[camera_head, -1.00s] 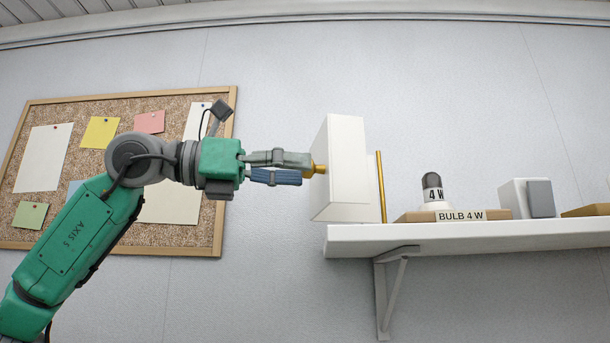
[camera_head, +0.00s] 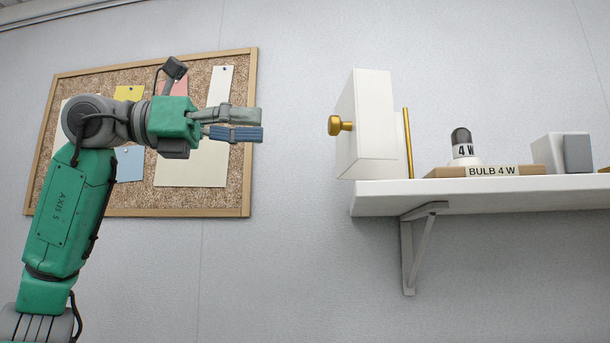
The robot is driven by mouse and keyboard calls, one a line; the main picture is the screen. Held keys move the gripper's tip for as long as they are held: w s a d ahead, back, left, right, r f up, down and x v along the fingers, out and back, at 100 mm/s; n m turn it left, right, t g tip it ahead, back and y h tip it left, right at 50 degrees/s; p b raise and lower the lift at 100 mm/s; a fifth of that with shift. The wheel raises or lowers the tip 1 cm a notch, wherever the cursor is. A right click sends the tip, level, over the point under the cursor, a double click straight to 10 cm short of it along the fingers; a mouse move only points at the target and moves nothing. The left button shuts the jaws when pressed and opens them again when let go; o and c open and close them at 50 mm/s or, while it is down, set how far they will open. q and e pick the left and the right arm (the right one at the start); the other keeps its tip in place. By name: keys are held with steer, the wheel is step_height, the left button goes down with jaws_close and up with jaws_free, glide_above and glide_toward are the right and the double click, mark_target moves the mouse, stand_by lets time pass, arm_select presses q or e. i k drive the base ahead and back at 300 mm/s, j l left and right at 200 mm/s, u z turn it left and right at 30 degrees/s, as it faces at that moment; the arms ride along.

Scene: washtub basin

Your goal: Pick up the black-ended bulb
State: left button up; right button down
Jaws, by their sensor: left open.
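The black-ended bulb (camera_head: 462,146) stands upright, dark end up, on a wooden base (camera_head: 441,171) on the white shelf. A band on the bulb reads "4 W" and a label (camera_head: 492,171) on the base reads "BULB 4 W". My left gripper (camera_head: 262,124) is open and empty, left of the shelf in front of the cork board, well apart from the bulb. A white door or panel (camera_head: 368,125) with a brass knob (camera_head: 340,126) stands at the shelf's left end, between gripper and bulb. My right gripper is not in view.
The white shelf (camera_head: 470,194) rests on a grey bracket (camera_head: 411,250). A brass rod (camera_head: 408,140) stands upright behind the panel. A white block with a grey face (camera_head: 577,153) is right of the bulb. The cork board (camera_head: 250,165) hangs behind my arm. The space between gripper and knob is clear.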

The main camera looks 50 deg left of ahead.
mark_target(461, 139)
steer(key=k, duration=1)
